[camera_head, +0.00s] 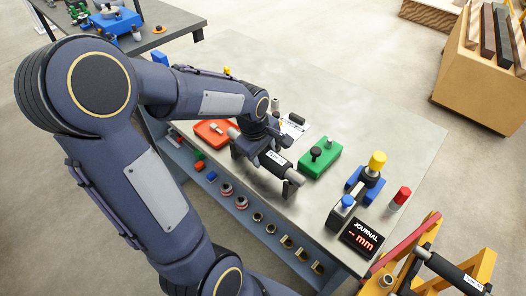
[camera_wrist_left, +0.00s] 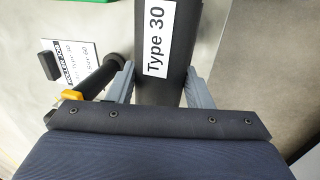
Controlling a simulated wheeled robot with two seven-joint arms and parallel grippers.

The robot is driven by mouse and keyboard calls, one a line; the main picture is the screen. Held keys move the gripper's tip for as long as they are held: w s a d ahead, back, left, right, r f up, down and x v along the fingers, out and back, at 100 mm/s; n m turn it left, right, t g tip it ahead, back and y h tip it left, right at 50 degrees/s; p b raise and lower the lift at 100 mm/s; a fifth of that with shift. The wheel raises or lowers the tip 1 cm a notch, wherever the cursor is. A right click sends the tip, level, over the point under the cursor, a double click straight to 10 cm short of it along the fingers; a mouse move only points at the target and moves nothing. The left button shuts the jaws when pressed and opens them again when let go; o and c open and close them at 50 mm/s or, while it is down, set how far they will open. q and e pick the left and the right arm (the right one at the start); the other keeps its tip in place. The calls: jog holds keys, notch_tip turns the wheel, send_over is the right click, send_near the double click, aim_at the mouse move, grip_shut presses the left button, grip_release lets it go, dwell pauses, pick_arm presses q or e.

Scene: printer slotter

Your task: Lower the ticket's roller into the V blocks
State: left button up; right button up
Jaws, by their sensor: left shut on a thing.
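My left gripper (camera_head: 266,146) is shut on the dark roller (camera_head: 275,164), whose white label reads "Type 30". In the left wrist view the gripper's two fingers (camera_wrist_left: 158,82) close on either side of the roller (camera_wrist_left: 185,70). The roller's light shaft ends point toward two dark V blocks, the near one (camera_head: 290,188) and the far one (camera_head: 237,151), partly hidden by the arm. I cannot tell whether the shaft ends touch the blocks. The white ticket (camera_head: 294,126) lies behind the gripper and shows in the wrist view (camera_wrist_left: 82,58). My right gripper is not in view.
A green block (camera_head: 320,158), a blue stand with a yellow knob (camera_head: 376,161) and a "JOURNAL mm" display (camera_head: 362,238) are to the right. A red tray (camera_head: 212,133) is to the left. Another roller lies on a yellow rack (camera_head: 478,268). The back right tabletop is clear.

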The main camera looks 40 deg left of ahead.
aim_at(259, 157)
pick_arm(q)
jog(key=shift+f, duration=0.3)
jog(key=o, duration=1.1)
jog(key=v, duration=0.7)
jog(key=shift+s+r, duration=0.1)
jog(key=shift+r, duration=0.3)
jog(key=s+d+m+t+h, duration=0.1)
jog(key=s+d+m, duration=0.2)
jog(key=s+m, duration=0.1)
jog(key=s+d+m+t+h, duration=0.1)
jog(key=s+d+m, duration=0.3)
jog(key=m, duration=0.2)
jog(key=s+d+m+t+h, duration=0.1)
jog(key=s+d+m, duration=0.3)
jog(key=m, duration=0.1)
jog(key=shift+s+d+r+h, duration=0.1)
jog(key=shift+s+d+h, duration=0.15)
jog(key=shift+s+h, duration=0.1)
